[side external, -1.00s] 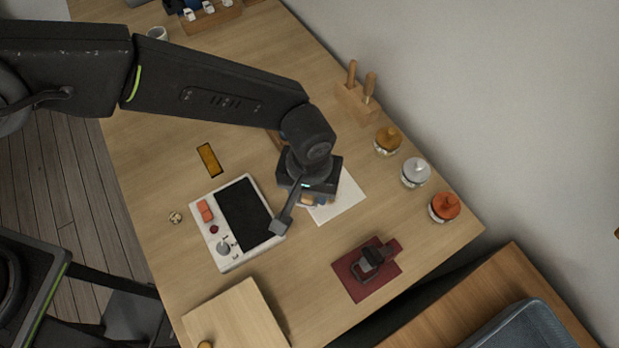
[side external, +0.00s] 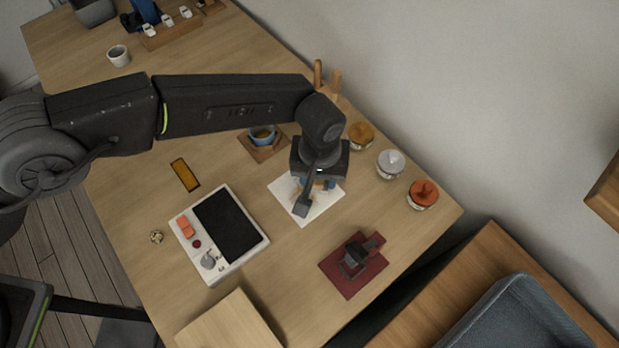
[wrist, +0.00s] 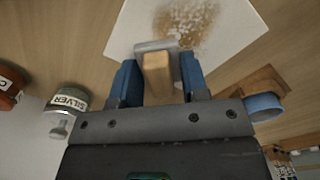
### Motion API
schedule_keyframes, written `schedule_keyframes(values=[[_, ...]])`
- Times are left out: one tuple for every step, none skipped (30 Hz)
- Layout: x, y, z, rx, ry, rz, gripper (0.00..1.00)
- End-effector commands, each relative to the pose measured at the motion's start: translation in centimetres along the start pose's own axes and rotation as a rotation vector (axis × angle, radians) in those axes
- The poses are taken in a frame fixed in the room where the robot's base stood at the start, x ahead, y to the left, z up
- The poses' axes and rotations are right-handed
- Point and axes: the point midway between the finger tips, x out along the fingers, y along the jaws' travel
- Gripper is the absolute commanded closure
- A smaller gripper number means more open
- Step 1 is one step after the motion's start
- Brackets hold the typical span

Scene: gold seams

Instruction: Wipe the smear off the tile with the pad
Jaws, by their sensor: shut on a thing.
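The white tile (side external: 322,206) lies flat on the table, and it also shows in the wrist view (wrist: 235,22). A brown speckled smear (wrist: 187,22) covers part of the tile; in the side view my gripper hides most of it. My gripper (wrist: 158,85) is over the tile with its blue fingers shut on the wooden handle of the pad (wrist: 157,70). The grey end of the pad (wrist: 156,46) is at the edge of the smear. I cannot tell whether the pad touches the tile.
A blue bowl (side external: 262,135) sits on a wooden coaster behind the tile. Gold (side external: 360,136), silver (side external: 390,164) and orange (side external: 422,194) jars stand to the right. A dark red mat (side external: 345,283) with a black stand is in front. A white device (side external: 186,250) is left.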

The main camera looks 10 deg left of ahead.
Motion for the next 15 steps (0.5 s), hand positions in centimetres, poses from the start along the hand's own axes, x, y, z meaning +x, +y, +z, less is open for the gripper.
schedule_keyframes(values=[[0.1,0.2,-0.2,0.0,-0.001,-0.001,0.81],[0.1,0.3,-0.4,0.0,0.0,0.0,0.81],[0.0,0.2,-0.2,0.0,-0.001,-0.001,0.81],[0.0,0.0,0.0,0.0,-0.002,-0.002,0.81],[0.1,-0.2,0.1,0.0,-0.002,-0.003,0.81],[0.1,-0.4,0.3,0.0,-0.002,-0.002,0.81],[0.1,-0.5,0.5,0.0,-0.002,-0.003,0.81],[0.1,-0.7,0.7,0.0,-0.002,-0.003,0.81],[0.1,-0.9,0.9,0.0,-0.002,-0.002,0.81],[0.1,-1.0,1.0,0.0,-0.002,-0.003,0.81],[0.1,-1.2,1.2,0.0,-0.003,-0.004,0.81],[0.1,-1.4,1.4,0.0,-0.002,-0.003,0.81],[0.1,-1.6,1.6,0.0,-0.002,-0.003,0.81],[0.1,-1.8,1.8,0.0,-0.003,-0.004,0.81],[0.1,-2.0,2.0,0.0,-0.002,-0.003,0.81]])
